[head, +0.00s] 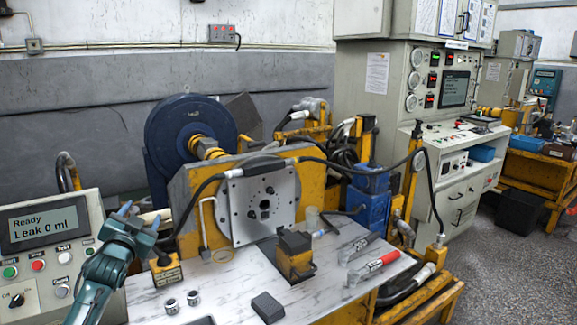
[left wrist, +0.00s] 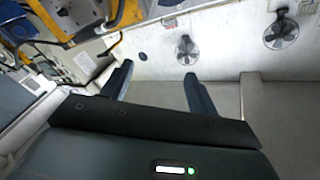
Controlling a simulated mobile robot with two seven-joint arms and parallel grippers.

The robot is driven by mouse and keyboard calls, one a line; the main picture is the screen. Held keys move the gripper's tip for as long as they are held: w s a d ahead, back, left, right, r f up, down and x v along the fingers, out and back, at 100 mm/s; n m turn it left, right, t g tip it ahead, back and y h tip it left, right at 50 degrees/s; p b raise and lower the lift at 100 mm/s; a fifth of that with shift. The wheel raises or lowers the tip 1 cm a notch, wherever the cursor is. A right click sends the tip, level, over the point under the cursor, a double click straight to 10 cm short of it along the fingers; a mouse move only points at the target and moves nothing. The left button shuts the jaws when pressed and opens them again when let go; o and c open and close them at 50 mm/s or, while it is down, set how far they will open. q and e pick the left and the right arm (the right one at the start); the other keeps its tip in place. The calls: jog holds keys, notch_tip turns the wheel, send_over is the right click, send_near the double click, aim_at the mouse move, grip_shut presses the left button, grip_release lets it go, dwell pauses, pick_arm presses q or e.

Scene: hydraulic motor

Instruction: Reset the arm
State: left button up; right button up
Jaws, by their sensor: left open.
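My left gripper (head: 140,214) is raised at the left of the head view, beside the control box and in front of the bench's left side. Its two fingers are apart, with nothing between them. In the left wrist view the gripper (left wrist: 157,76) also shows two separate dark blue fingers and an empty gap. My right arm and gripper are not in view.
A control box (head: 45,250) reading "Ready, Leak 0 ml" stands at the left. A motor plate (head: 262,202) is mounted upright on the yellow stand. A yellow-black block (head: 295,256), a red-handled tool (head: 374,268) and a dark block (head: 268,307) are on the bench (head: 225,285).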

pick_arm(q)
jog(key=s+d+f+g+h, duration=0.1)
jog(key=s+d+f+g, duration=0.1)
jog(key=s+d+f, duration=0.35)
jog(key=s+d+f+n+g+h, duration=0.1)
jog(key=s+d+f, duration=0.2)
jog(key=s+f, duration=0.5)
jog(key=s+d+f+g+h, duration=0.15)
jog(key=s+d+f, duration=0.25)
jog(key=f, duration=0.5)
jog(key=s+d+f+g, duration=0.1)
jog(key=s+d+f, duration=0.1)
jog(key=s, duration=0.5)
jog(key=s+d+f+n+g+h, duration=0.1)
jog(key=s+d+f, duration=0.1)
jog(key=s+d, duration=0.2)
jog(key=s+d+f+g+h, duration=0.1)
jog(key=s+d+f, duration=0.1)
jog(key=s, duration=0.9)
jog(key=shift+d, duration=0.4)
